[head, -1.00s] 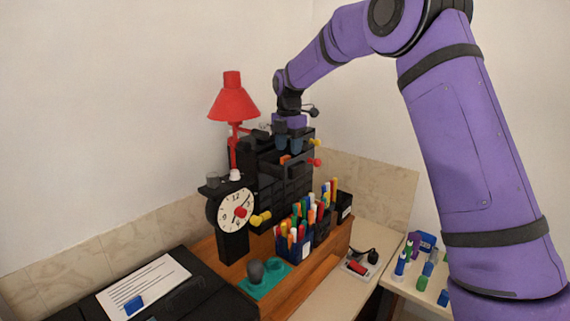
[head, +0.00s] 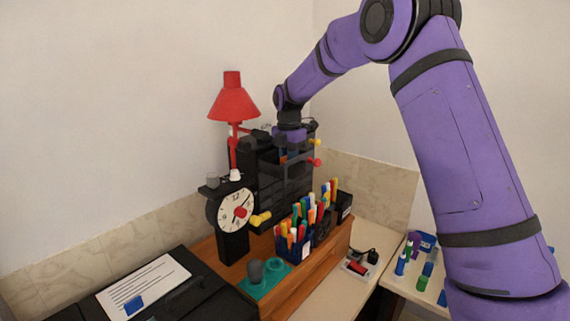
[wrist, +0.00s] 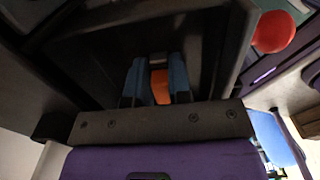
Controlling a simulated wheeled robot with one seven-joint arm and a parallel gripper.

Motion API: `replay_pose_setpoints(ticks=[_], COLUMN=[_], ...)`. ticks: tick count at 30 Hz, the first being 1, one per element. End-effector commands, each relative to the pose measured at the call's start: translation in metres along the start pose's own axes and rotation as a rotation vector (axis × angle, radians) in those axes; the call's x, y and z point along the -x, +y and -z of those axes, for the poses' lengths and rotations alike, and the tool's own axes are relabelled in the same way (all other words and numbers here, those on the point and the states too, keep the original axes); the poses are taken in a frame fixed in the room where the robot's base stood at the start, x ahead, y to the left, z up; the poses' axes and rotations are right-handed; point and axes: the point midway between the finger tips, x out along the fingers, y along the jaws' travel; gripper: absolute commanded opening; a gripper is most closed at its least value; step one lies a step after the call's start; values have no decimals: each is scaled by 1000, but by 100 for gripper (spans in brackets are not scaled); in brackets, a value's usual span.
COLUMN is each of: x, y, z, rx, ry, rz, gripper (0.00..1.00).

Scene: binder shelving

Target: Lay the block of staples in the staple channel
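My gripper (wrist: 157,78) points down into a dark open drawer (wrist: 90,55) of the black cabinet. Its two blue fingers stand apart, one on each side of an orange piece (wrist: 160,86). The orange piece fills the gap between them, but I cannot tell whether they press on it or whether it is the block of staples. In the head view my gripper (head: 284,154) is low over the drawer at the cabinet's top and partly hides what lies inside. I cannot make out a staple channel in either view.
A red lamp (head: 233,104) and a clock (head: 236,210) stand left of the black cabinet (head: 285,190). Pen holders (head: 290,249) full of markers stand in front. Red (head: 314,162) and yellow (head: 315,142) knobs stick out at the cabinet's right.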

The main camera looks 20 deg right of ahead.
Motion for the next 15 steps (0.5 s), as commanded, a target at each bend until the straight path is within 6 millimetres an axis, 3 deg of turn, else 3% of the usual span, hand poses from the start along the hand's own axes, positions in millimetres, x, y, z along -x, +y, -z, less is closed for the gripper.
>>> replay_pose_setpoints(ticks=[1, 2, 4, 15], x=[0, 0, 0, 8], y=[0, 0, 0, 0], z=[0, 0, 0, 0], rx=[0, 0, 0, 0], ry=[0, 0, 0, -1], rz=[0, 0, 0, -1], gripper=[7, 16, 0, 0])
